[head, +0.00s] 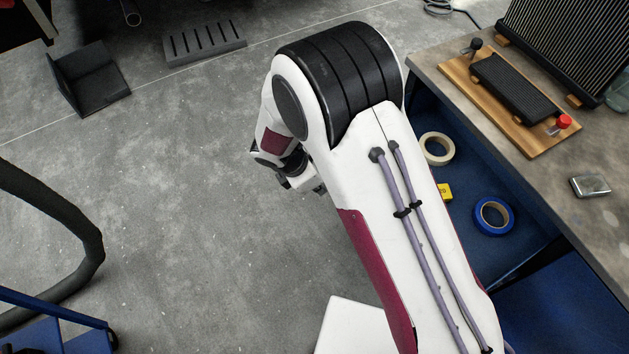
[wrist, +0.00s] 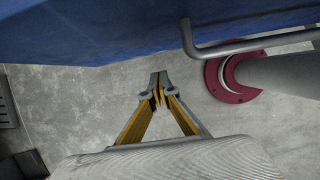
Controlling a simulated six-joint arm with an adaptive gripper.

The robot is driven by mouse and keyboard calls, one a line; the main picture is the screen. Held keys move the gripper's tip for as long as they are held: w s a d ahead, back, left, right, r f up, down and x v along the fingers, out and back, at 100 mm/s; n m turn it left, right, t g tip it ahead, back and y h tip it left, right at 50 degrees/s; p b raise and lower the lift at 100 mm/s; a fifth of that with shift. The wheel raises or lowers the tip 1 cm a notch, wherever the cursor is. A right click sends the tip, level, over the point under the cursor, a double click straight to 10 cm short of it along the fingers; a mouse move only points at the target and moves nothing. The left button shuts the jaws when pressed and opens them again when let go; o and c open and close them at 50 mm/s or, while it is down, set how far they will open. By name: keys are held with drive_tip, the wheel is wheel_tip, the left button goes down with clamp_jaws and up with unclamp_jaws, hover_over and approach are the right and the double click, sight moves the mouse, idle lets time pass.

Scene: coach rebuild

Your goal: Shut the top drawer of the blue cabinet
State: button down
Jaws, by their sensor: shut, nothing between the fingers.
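The top drawer (head: 468,180) of the blue cabinet stands open, sticking out from under the worktop in the head view. My arm covers its left side and front there. In the wrist view a blue face (wrist: 90,32), apparently the drawer front, fills the top, with a grey bar handle (wrist: 235,48) at upper right. My gripper (wrist: 158,88) is shut and empty, its yellow-sided fingers together. In that view it appears below the blue face and left of the handle, seemingly apart from both. In the head view its fingers are hidden behind my arm.
In the drawer lie a cream tape roll (head: 436,149), a blue tape roll (head: 493,217) and a yellow item (head: 445,193). The worktop (head: 540,187) holds a wooden board (head: 548,134) and a small metal case (head: 590,186). Left floor is open, with a black hose (head: 75,225).

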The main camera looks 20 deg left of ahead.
drive_tip(key=shift+w+d+f, duration=0.1)
drive_tip(key=shift+w+d, duration=1.3)
drive_tip(key=shift+d, duration=0.05)
drive_tip(key=shift+w+d, duration=0.1)
drive_tip(key=w+d, duration=2.1)
drive_tip(key=shift+w+d, duration=0.5)
drive_tip(key=shift+w, duration=0.1)
drive_tip(key=shift+s+a, duration=1.7)
drive_tip(key=v, duration=1)
